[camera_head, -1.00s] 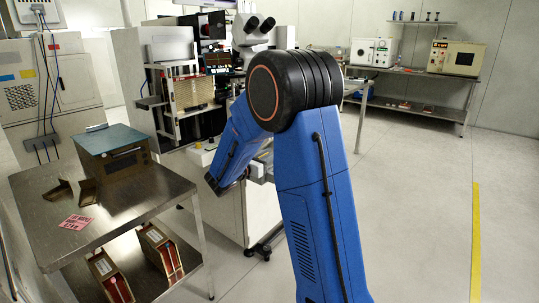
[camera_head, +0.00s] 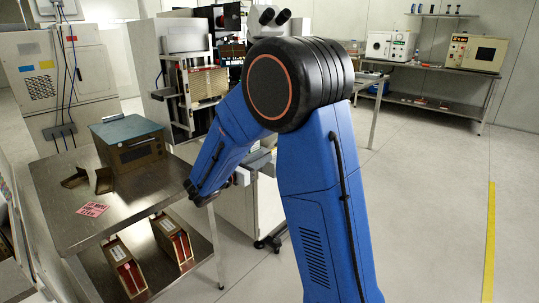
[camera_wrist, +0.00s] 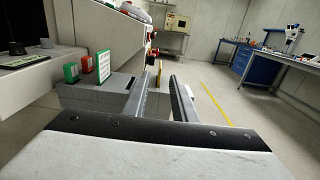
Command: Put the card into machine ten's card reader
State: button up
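In the wrist view my gripper (camera_wrist: 158,78) is open, with its two dark fingers apart and a gap between them. A thin upright yellow strip (camera_wrist: 159,72) shows in line with the gap; I cannot tell whether it is the card or how far off it is. Left of the fingers, a white upright panel with a green edge (camera_wrist: 103,67) stands at a grey box (camera_wrist: 95,95). I cannot make out which part is the card reader, nor any machine number. In the head view my arm hides the gripper and part of the microscope machine (camera_head: 268,20).
A steel table (camera_head: 55,195) at the left carries a brown box with a blue-grey top (camera_head: 135,155) and a pink label (camera_head: 92,209). Cassettes with red contents (camera_head: 128,275) sit below. Open floor with a yellow line (camera_head: 489,240) lies right.

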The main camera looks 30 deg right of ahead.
jog(key=shift+v, duration=2.45)
jog(key=s+d+f+m+g+y, duration=0.1)
jog(key=s+d+m+g+y, duration=0.1)
jog(key=s+m, duration=0.35)
jog(key=s+d+m+g+y, duration=0.2)
jog(key=s+y, duration=0.1)
jog(key=s, duration=0.5)
jog(key=s+d+f+m+g+y, duration=0.1)
jog(key=s+d+m+g+y, duration=0.15)
jog(key=s, duration=0.45)
jog(key=s+a+f+m+t+y, duration=0.1)
jog(key=s+a+m+t+y, duration=0.4)
jog(key=s+a+m+y, duration=0.4)
jog(key=s+a+m, duration=0.3)
jog(key=s, duration=0.2)
jog(key=shift+s+a, duration=0.2)
jog(key=shift+s, duration=0.1)
